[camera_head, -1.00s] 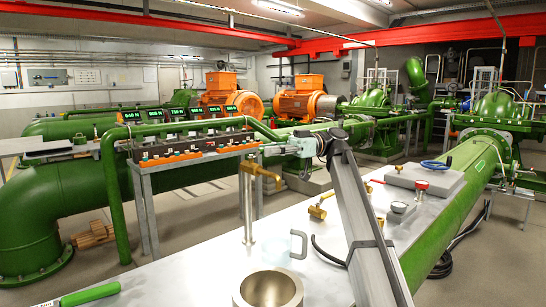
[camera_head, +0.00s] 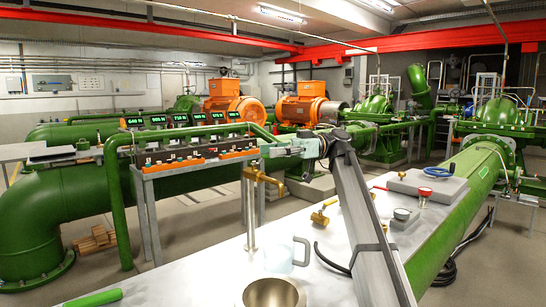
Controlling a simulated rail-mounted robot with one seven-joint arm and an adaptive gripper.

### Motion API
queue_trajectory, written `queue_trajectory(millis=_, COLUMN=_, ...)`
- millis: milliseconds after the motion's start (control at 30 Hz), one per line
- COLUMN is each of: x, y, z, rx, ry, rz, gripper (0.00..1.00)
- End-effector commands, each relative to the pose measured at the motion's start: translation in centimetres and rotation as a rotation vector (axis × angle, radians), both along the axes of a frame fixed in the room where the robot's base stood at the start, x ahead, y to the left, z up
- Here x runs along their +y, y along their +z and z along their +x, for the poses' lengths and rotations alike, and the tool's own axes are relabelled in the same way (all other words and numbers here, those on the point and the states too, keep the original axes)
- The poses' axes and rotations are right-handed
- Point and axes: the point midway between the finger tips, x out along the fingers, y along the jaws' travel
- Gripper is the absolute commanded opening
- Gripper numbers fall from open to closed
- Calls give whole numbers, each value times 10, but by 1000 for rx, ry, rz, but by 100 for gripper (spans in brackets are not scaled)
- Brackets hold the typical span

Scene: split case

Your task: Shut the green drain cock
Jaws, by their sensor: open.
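My gripper (camera_head: 283,151) is pale and small in the view. It is open and points left, at the right end of the instrument rack (camera_head: 195,160), above and beyond the bench. Whether it touches anything there I cannot tell. A brass tap (camera_head: 262,178) stands on a thin post on the bench, below and left of my gripper and apart from it as far as I can see. A green handle (camera_head: 95,299) lies at the bottom left, cut by the frame edge. I cannot tell which item is the green drain cock; small details on the rack are too small to read.
The light bench (camera_head: 215,270) carries a metal bowl (camera_head: 272,294), a clear mug (camera_head: 283,256), a brass fitting (camera_head: 320,216), gauges (camera_head: 402,214) and a grey plate (camera_head: 428,185) with a blue ring. A green pipe (camera_head: 118,210) bends beside the rack. My arm crosses the right-hand middle.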

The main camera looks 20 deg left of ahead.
Motion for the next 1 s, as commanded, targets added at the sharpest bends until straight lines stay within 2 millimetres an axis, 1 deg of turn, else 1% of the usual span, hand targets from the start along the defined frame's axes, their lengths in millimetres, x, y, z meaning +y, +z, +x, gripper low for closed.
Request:
queue_trajectory(millis=300, x=1, y=55, z=1, rx=-1, ry=0, rz=1, gripper=46)
queue_trajectory(millis=400, x=1, y=70, z=1, rx=-1, ry=0, rz=0, gripper=46)
queue_trajectory(millis=567, x=1, y=83, z=0, rx=1, ry=1, rz=-1, gripper=46)
queue_trajectory(millis=800, x=1, y=84, z=0, rx=1, ry=1, rz=0, gripper=46)
queue_trajectory(millis=833, x=1, y=84, z=0, rx=1, ry=1, rz=0, gripper=42)
queue_trajectory(millis=867, x=1, y=84, z=0, rx=1, ry=1, rz=0, gripper=32)
queue_trajectory(millis=900, x=0, y=85, z=0, rx=1, ry=0, rz=0, gripper=18)
queue_trajectory(millis=933, x=0, y=87, z=0, rx=1, ry=0, rz=0, gripper=7)
queue_trajectory(millis=967, x=0, y=89, z=0, rx=1, ry=-1, rz=-1, gripper=0)
queue_trajectory(millis=1000, x=0, y=94, z=1, rx=2, ry=-2, rz=-1, gripper=0)
